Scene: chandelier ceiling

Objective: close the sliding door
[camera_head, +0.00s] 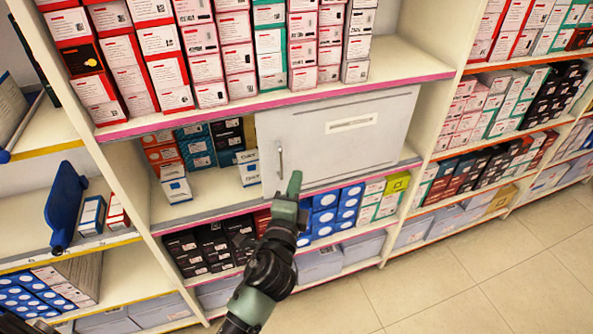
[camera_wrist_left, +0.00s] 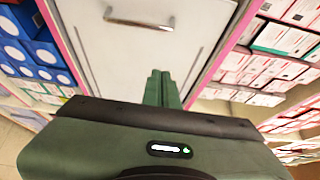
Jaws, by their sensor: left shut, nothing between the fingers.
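The sliding door (camera_head: 340,135) is a pale grey panel in the middle shelf bay. It covers the right and middle part of the bay, and the left part is uncovered. Its vertical bar handle (camera_head: 280,164) is near its left edge. My left gripper (camera_head: 295,184) is shut and empty, with its fingertips just right of the handle's lower end in the head view. In the left wrist view the door (camera_wrist_left: 150,45) lies beyond the shut green fingers (camera_wrist_left: 162,88), and the handle (camera_wrist_left: 140,18) is apart from them. Whether the fingertips touch the door is unclear. My right gripper is not in view.
Small boxes (camera_head: 176,186) stand in the uncovered left part of the bay. Stacked boxes (camera_head: 220,50) fill the shelf above, and more boxes (camera_head: 335,205) fill the one below. A blue object (camera_head: 65,205) stands at the left. Tiled floor (camera_head: 460,290) is clear at the lower right.

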